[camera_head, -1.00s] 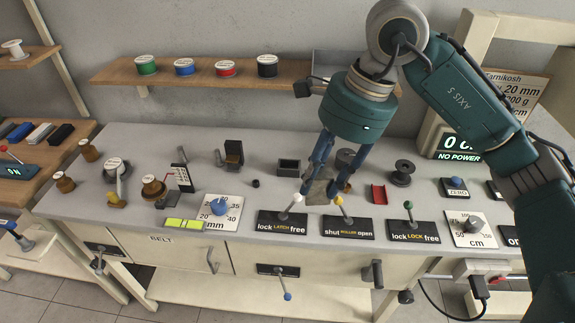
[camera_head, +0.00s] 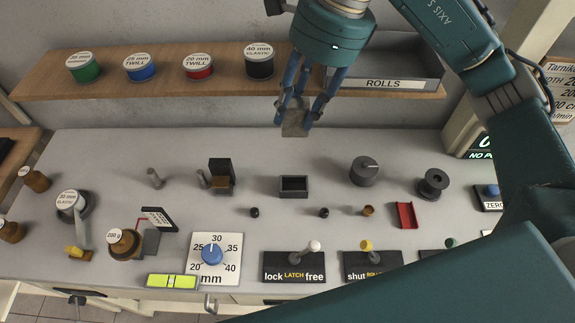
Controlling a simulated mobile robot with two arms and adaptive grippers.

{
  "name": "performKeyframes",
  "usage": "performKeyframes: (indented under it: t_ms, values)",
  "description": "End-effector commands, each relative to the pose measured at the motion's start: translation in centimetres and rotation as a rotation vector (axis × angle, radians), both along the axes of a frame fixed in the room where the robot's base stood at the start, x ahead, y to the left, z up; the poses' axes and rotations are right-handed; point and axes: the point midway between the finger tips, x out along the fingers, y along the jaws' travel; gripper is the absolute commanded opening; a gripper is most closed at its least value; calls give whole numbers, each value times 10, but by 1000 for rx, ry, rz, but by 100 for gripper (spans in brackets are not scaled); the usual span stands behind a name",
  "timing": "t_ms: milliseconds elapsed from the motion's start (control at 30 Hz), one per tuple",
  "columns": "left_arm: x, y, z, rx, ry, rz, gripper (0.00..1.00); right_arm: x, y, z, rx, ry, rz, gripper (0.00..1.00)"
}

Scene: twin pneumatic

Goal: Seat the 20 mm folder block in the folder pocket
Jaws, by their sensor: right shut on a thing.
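My right gripper (camera_head: 297,118) comes down from the top of the head view. It is shut on a small grey-brown block (camera_head: 294,128), presumably the folder block; no size marking shows on it. The block hangs above the back part of the bench. A small black open-topped box (camera_head: 294,187), which may be the folder pocket, sits on the bench below it in the picture, apart from the block. Its inside looks dark and empty. My left gripper is not in view.
Small dark knobs (camera_head: 324,212), a brass piece (camera_head: 368,211) and a red channel (camera_head: 405,215) are near the box. A grey cylinder (camera_head: 364,171) stands right of it, a black upright holder (camera_head: 221,176) left. Lever plates (camera_head: 293,267) line the front. The spool shelf (camera_head: 110,84) is behind.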

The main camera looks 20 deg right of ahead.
Motion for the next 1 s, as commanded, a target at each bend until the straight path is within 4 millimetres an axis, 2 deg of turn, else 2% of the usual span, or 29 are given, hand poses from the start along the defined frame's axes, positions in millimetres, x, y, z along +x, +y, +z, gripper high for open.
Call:
performKeyframes:
  t_ms: [133, 300, 400, 467, 600, 767, 1000]
  values:
    - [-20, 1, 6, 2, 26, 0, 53, -3, -1, -28, -3, 8, 2, 0]
    - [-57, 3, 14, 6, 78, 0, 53, -3, -1, -74, -1, 9, 0, 0]
    - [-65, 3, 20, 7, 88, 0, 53, -3, -1, -101, -1, 9, -1, 0]
    - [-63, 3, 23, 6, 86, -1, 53, -4, -1, -116, -2, 8, 1, 0]
    - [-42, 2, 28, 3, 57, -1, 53, -3, 0, -141, -1, 3, 2, 0]
    - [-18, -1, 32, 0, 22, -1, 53, -2, 0, -154, 0, 2, 1, 0]
    - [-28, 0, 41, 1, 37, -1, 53, -3, 0, -188, -1, 6, 0, 0]
